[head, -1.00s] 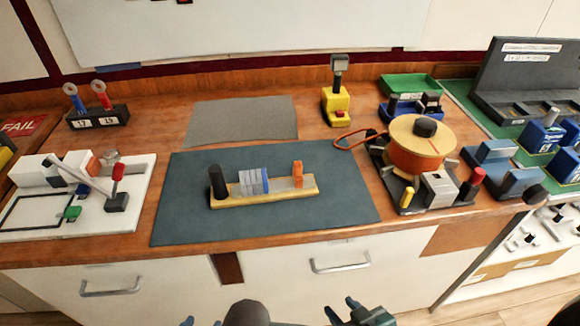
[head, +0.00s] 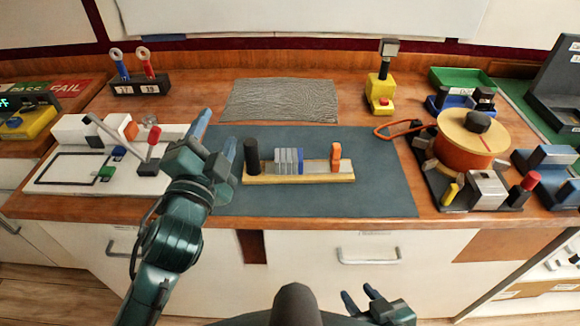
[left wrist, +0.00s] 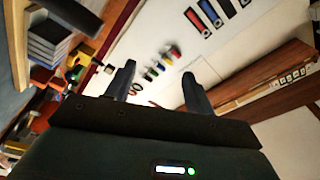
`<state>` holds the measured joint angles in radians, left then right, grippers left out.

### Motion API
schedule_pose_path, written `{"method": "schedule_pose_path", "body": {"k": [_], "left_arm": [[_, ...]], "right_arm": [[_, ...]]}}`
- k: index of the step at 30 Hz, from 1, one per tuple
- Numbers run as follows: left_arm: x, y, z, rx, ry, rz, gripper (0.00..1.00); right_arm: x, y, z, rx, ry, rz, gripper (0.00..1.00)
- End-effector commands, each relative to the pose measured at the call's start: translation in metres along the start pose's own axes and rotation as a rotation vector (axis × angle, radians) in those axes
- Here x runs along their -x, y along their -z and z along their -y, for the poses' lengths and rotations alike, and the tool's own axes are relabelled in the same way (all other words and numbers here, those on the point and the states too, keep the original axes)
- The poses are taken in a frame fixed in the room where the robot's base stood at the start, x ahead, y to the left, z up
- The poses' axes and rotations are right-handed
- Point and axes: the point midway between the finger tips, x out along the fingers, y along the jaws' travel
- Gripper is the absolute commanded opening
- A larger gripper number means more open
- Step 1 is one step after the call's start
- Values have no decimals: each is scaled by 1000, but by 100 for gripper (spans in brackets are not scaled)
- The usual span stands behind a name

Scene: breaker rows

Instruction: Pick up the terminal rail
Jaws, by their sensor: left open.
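The terminal rail (head: 310,179) lies on the dark mat (head: 385,190). It has a pale yellow base, a black post at its left end, grey and blue blocks, and an orange clip toward the right. My left gripper (head: 215,135) is open and empty, just left of the rail and apart from it. In the left wrist view its two fingers (left wrist: 158,85) are spread, with what looks like part of the rail (left wrist: 60,42) at the upper left. My right gripper (head: 360,294) shows low in the head view, fingers apart and empty, in front of the counter.
A white board with a red-handled lever (head: 60,170) lies left, partly behind my left arm. A grey ribbed mat (head: 280,100) lies behind. An orange spool (head: 465,150) on a dark base stands right. A yellow button box (head: 380,93) stands at the back.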

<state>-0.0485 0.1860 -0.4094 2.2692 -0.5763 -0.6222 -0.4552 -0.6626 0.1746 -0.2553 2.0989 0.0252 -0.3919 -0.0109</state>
Motion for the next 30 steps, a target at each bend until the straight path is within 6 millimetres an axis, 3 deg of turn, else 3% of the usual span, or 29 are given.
{"method": "schedule_pose_path", "body": {"k": [1,3,5,6,8,10,12,14,17,19,20,22,24,27,30], "left_arm": [[-11,38,24,-140,115,-136,54],[-14,93,49,-357,280,-326,54],[-8,140,61,-551,427,-487,54],[0,169,64,-683,525,-591,54],[16,208,61,-882,674,-747,54],[38,244,46,-1120,847,-925,54],[57,268,21,-1361,1017,-1103,54],[70,277,-6,-1567,1156,-1260,54],[77,267,-52,-1912,1363,-1536,54],[70,244,-79,-2146,1476,-1751,54],[65,230,-88,2056,-1385,1697,54],[44,194,-98,1844,-1163,1578,54],[20,155,-95,1647,-948,1487,54],[-11,107,-70,1417,-681,1402,54],[-31,75,-40,1258,-486,1359,54]], "right_arm": [[0,0,0,1,1,0,36],[0,-1,0,1,2,1,36],[0,-1,1,1,2,2,36],[0,-2,1,1,2,3,36],[1,-2,1,0,3,5,36],[1,-4,1,0,3,7,36],[2,-5,2,-1,4,11,36],[2,-6,2,-1,4,13,36],[2,-7,2,-1,4,15,36],[2,-7,2,-1,4,15,36],[2,-7,2,-1,4,15,36],[2,-7,2,-1,4,15,36],[2,-7,2,-1,4,15,36],[2,-7,2,-1,3,15,36],[1,-7,1,-1,3,14,36]]}}
